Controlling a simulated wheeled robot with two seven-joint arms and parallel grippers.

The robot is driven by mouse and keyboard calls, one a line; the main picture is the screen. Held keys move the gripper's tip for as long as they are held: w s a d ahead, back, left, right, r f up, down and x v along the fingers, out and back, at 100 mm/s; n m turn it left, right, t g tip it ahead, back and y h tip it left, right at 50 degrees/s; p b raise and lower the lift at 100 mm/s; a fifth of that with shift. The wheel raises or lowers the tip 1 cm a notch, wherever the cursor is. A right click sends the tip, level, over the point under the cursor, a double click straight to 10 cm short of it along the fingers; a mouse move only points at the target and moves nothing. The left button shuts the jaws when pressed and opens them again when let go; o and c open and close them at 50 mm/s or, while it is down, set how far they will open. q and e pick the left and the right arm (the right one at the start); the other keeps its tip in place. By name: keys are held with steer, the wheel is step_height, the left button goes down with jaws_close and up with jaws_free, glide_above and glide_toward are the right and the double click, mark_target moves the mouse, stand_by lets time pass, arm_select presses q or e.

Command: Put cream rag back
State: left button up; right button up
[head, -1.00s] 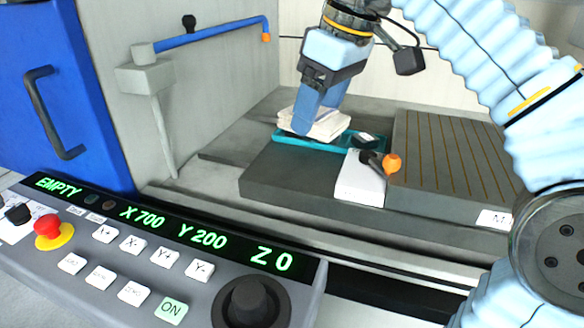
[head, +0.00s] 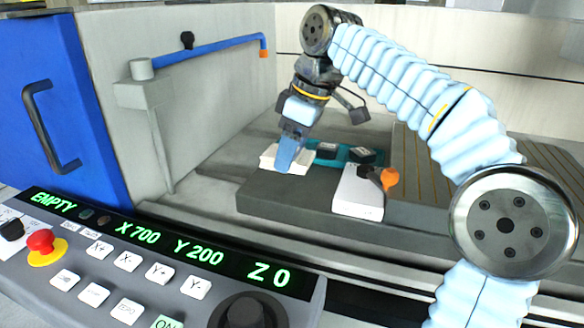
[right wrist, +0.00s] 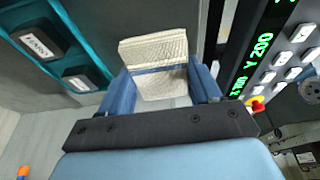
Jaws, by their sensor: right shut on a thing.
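The cream rag (head: 268,157) is a folded, quilted cloth between the blue fingers of my right gripper (head: 287,160). In the right wrist view the rag (right wrist: 155,50) has a blue stripe, and the right gripper (right wrist: 160,88) is shut on it from both sides. In the head view the rag is left of the teal tray (head: 328,146), over the left end of the dark grey slab (head: 290,195). I cannot tell whether it touches the slab. My left gripper is not in view.
Black labelled blocks (right wrist: 40,38) sit in the teal tray. A white block (head: 358,195) with an orange-knobbed lever (head: 389,177) stands right of it. A grooved plate (head: 445,160) lies further right. A control panel (head: 130,255) and a blue pipe (head: 210,35) are nearby.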

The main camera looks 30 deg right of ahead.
mark_target(292, 183)
steer(key=f, duration=0.3)
steer(key=w+f, duration=0.1)
steer(key=shift+d+f+b, duration=0.3)
steer(key=shift+d+b, duration=0.05)
steer(key=shift+b, duration=0.05)
steer(key=shift+f, duration=0.15)
steer(key=o, duration=0.9)
steer(key=shift+o, duration=0.2)
